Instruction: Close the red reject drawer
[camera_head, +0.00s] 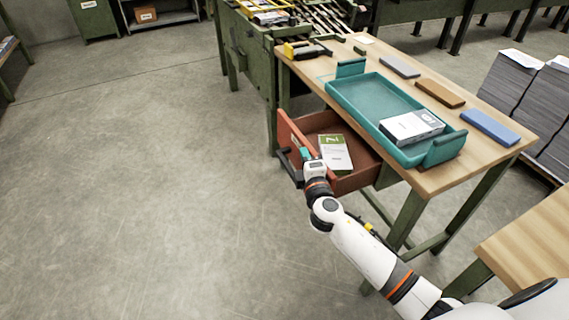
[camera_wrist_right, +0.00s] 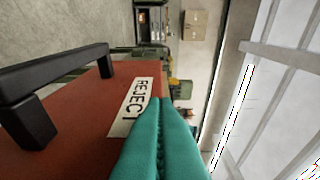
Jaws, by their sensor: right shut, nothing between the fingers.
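The red reject drawer (camera_head: 292,130) is pulled out from under the wooden table, with a green and white booklet (camera_head: 335,152) lying in it. Its black handle (camera_head: 287,168) is on the front panel and is also large in the right wrist view (camera_wrist_right: 55,75). My right gripper (camera_head: 305,153) is at the drawer's front panel, beside the handle and not around it. In the right wrist view its teal fingers (camera_wrist_right: 165,108) are shut together, empty, overlapping the edge of the white REJECT label (camera_wrist_right: 132,105). I cannot tell whether they touch the panel. My left gripper is not in view.
The wooden table (camera_head: 440,178) holds a teal tray (camera_head: 375,98) with a white paper pack (camera_head: 411,126), plus grey, brown and blue blocks beside it. Green machinery (camera_head: 250,50) stands behind. Paper stacks (camera_head: 520,95) are at the right. The floor left of the drawer is clear.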

